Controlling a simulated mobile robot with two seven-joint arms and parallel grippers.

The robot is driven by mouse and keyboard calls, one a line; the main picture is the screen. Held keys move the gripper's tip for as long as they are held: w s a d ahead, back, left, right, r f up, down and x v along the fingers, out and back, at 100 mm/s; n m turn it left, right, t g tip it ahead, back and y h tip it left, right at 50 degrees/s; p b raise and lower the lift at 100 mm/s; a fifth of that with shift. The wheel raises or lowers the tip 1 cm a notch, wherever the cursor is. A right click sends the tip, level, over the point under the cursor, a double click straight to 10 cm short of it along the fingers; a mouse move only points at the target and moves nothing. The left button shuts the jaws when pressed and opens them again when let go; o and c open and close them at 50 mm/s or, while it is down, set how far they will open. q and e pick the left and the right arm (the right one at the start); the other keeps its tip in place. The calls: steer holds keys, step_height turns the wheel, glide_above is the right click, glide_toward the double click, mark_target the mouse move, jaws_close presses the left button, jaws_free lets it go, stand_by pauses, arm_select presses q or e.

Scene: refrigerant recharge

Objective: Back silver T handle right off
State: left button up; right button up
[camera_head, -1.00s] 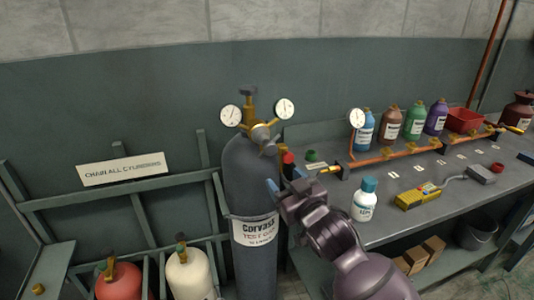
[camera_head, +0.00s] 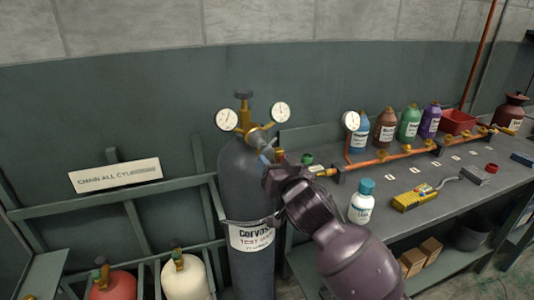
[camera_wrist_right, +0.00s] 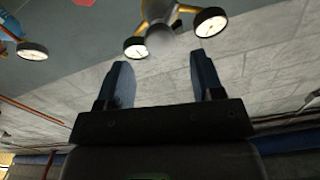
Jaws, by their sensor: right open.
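A tall grey cylinder (camera_head: 247,180) stands at the end of the bench with a brass regulator (camera_head: 244,112) and two round gauges on top. The silver T handle (camera_head: 256,135) is on the front of the regulator, partly hidden by my right gripper. In the right wrist view the handle shows as a blurred grey knob (camera_wrist_right: 160,38) between the two gauges, beyond the fingertips. My right gripper (camera_head: 268,156) is open just in front of and below the handle. In the wrist view its two blue fingers (camera_wrist_right: 160,78) stand apart with nothing between them. My left gripper is not in view.
The bench (camera_head: 445,172) at right carries several bottles, a copper manifold (camera_head: 385,153), a white bottle with a teal cap (camera_head: 361,203) and a yellow box (camera_head: 413,197). A red cylinder (camera_head: 113,286) and a cream cylinder (camera_head: 186,278) stand in the rack at lower left.

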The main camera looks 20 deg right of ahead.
mark_target(268, 154)
steer(key=shift+w+a, duration=0.1)
steer(key=shift+w, duration=2.9)
steer(key=shift+c, duration=0.4)
